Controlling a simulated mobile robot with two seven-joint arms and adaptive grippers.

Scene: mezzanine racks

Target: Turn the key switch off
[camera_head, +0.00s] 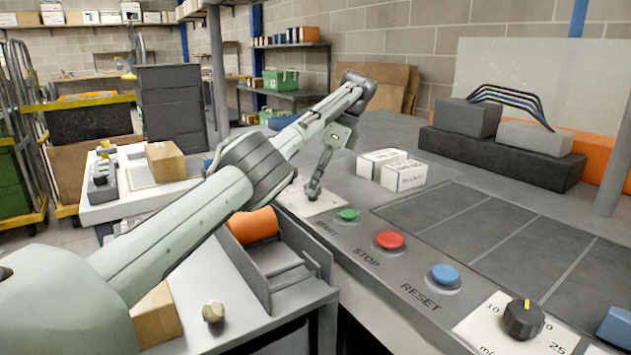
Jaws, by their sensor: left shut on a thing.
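My left gripper (313,192) reaches down from the end of my left arm to the far left end of the control panel. Its fingertips are shut on a small part at a white label plate (322,204), beyond the green button. This part appears to be the key switch; the fingers hide it, so I cannot read its position. My right gripper is not in view.
The panel carries a green button (347,215), a red STOP button (390,240), a blue RESET button (445,275) and a black dial (523,319). Two white boxes (403,175) stand behind the green button. An orange cylinder (253,225) lies below my arm.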

